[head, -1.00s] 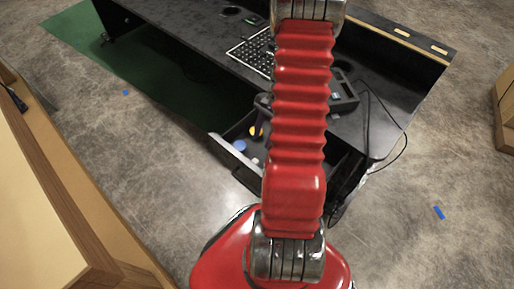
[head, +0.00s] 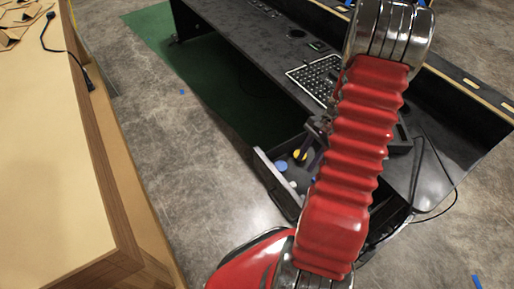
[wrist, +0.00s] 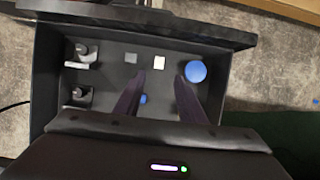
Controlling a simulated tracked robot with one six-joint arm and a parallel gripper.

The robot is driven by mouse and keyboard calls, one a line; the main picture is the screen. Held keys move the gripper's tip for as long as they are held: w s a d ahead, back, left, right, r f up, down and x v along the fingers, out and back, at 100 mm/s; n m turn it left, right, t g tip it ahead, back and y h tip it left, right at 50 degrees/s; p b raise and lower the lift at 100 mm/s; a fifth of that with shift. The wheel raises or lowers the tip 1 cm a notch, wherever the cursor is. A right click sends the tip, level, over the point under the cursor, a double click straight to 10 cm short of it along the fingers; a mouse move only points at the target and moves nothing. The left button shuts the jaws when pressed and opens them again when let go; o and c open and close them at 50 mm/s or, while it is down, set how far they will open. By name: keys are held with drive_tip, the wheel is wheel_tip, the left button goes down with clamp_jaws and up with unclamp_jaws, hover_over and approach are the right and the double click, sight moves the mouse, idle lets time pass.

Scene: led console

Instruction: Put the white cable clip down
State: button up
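In the wrist view my gripper (wrist: 159,78) points into the drawer. Its two dark fingers are apart, with nothing seen held between them. The white piece shows just beyond the gap between the fingertips. In the head view the drawer (head: 268,172) is pulled out from the black desk, and my arm hides part of it. A small pale piece (head: 292,184) shows in it there.
The drawer also holds a blue disc (wrist: 196,71), a grey square (wrist: 130,58), a small blue piece (wrist: 143,99) and two dark fittings with metal parts (wrist: 82,55) at left. A yellow piece (head: 299,155) shows in the head view. A keyboard (head: 318,76) sits on the desk (head: 235,42).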

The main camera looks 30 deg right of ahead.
drive_tip(key=w+a+r+n+t+h, duration=0.15)
drive_tip(key=a+r+n, duration=0.25)
drive_tip(key=a+r, duration=0.45)
drive_tip(key=w+a+r+n+h, duration=0.25)
drive_tip(key=a+r+n, duration=0.3)
drive_tip(key=r, duration=0.65)
drive_tip(key=s+a+r+n+t, duration=0.2)
drive_tip(key=s+a+r+n, duration=0.2)
drive_tip(key=a, duration=0.3)
drive_tip(key=s+a+r+n+t, duration=0.2)
drive_tip(key=s+a+r+n, duration=0.2)
drive_tip(key=a+r, duration=0.3)
drive_tip(key=shift+s+a+r, duration=0.15)
drive_tip(key=shift+a, duration=0.65)
drive_tip(key=shift+d, duration=0.1)
